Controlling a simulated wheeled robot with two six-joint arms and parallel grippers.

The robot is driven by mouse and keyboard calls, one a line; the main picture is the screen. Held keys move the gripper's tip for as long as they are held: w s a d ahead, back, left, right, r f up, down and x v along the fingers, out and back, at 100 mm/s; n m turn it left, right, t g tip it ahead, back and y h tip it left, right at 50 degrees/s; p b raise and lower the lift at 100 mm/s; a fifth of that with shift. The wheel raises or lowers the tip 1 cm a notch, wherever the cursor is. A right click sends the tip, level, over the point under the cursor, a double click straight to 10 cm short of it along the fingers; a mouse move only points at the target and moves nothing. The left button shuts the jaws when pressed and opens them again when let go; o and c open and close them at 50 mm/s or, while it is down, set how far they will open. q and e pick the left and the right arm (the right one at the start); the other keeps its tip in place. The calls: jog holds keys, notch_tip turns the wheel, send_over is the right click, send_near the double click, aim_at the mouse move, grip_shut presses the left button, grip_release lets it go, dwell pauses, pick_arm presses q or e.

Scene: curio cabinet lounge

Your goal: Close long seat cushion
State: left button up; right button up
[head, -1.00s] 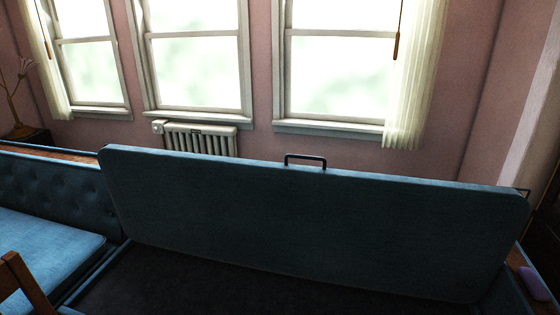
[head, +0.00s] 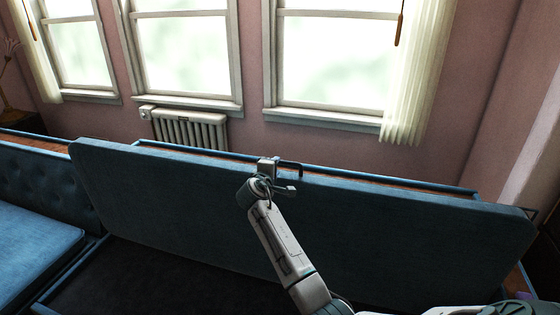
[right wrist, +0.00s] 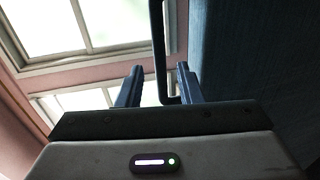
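The long seat cushion (head: 200,195) is a blue padded lid, raised steeply on its long edge above a dark open compartment (head: 150,280). A dark bar handle (head: 298,167) sits at the middle of its top edge; it also shows in the right wrist view (right wrist: 158,45). My right gripper (head: 279,178) is at the top edge, beside the handle. In the right wrist view, its two fingers (right wrist: 160,82) are apart, with the handle's bar between them; a gap shows, and contact is not clear. My left gripper is not in view.
A blue tufted sofa section (head: 40,200) with a flat seat lies at the left. A wooden ledge (head: 395,185) runs behind the cushion. Windows, a radiator (head: 190,130) and a pale curtain (head: 408,80) are along the back wall.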

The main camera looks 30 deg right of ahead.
aim_at(280, 162)
jog(key=x, duration=0.6)
jog(key=shift+a+p, duration=0.1)
jog(key=shift+p, duration=0.25)
jog(key=shift+c, duration=0.2)
grip_shut()
